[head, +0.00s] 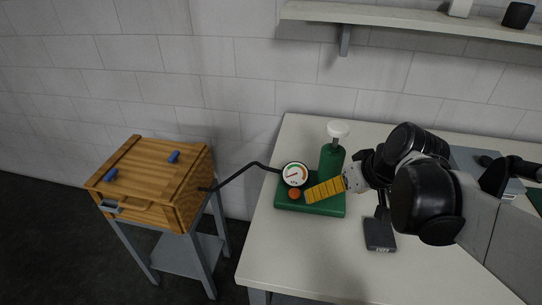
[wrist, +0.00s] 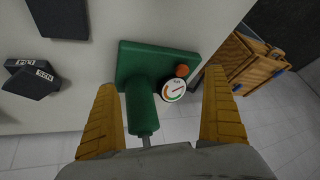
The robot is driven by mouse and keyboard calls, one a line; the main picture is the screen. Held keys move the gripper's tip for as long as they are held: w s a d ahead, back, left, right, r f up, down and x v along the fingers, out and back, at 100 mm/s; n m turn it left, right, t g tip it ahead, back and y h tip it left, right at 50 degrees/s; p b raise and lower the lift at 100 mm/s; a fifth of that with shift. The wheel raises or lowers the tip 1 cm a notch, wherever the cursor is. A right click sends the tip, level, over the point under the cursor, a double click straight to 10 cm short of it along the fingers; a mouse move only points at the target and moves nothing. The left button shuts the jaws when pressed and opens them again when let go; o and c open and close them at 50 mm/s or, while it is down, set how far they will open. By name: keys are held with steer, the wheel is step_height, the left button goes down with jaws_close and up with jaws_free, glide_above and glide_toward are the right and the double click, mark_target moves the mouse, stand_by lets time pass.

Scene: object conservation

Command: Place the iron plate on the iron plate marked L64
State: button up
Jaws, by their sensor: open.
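My gripper (head: 310,194) has yellow ribbed fingers and hangs over the green pump base on the table. In the wrist view my gripper (wrist: 162,80) is open and empty, its fingers spread on either side of the green cylinder. A dark iron plate (head: 379,236) with a white label lies flat near the table's front, right of the pump. The wrist view shows a large dark plate (wrist: 58,20) at the top left. Below it, two smaller dark labelled plates (wrist: 34,84) lie together, seeming to overlap. I cannot read the labels surely; my arm hides part of the table in the head view.
The green pump (head: 331,160) carries a round gauge (head: 295,174) and an orange knob. A black hose runs from it to a wooden box (head: 150,180) on a grey stand at left. A wall shelf (head: 420,20) is above. The table's front left is clear.

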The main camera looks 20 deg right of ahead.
steer(key=s+a+r+t+h, duration=0.1)
steer(key=s+a, duration=0.3)
steer(key=a, duration=0.6)
steer(key=shift+r, duration=0.55)
